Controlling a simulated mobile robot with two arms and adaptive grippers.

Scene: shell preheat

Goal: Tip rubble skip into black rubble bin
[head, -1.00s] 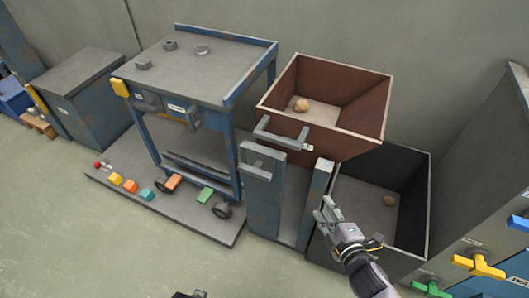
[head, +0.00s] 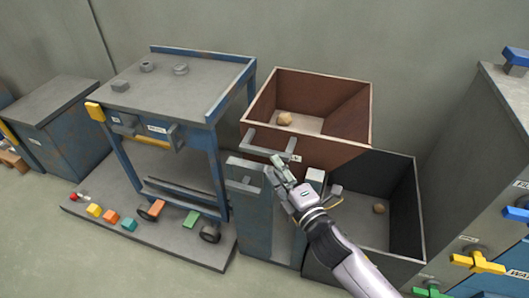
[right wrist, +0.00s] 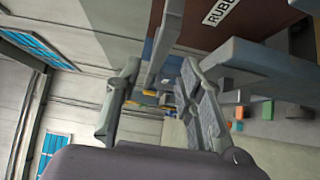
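The rubble skip (head: 345,105) is a brown open-topped box on grey-blue posts, sitting level, with one tan rubble lump (head: 284,118) inside. A grey bar handle (head: 262,146) runs along its front beside a white label. My right gripper (head: 274,170) is at the right end of the handle. In the right wrist view its fingers (right wrist: 158,95) are open, with the grey handle bar (right wrist: 165,45) showing between them; contact cannot be told. My left gripper is not in view.
Grey-blue posts (head: 250,215) stand below the skip's front. A blue-framed table (head: 180,85) is at left, above a low platform (head: 180,240) with coloured blocks. A grey cabinet with yellow and green handles (head: 478,263) is at right. Open floor lies in front.

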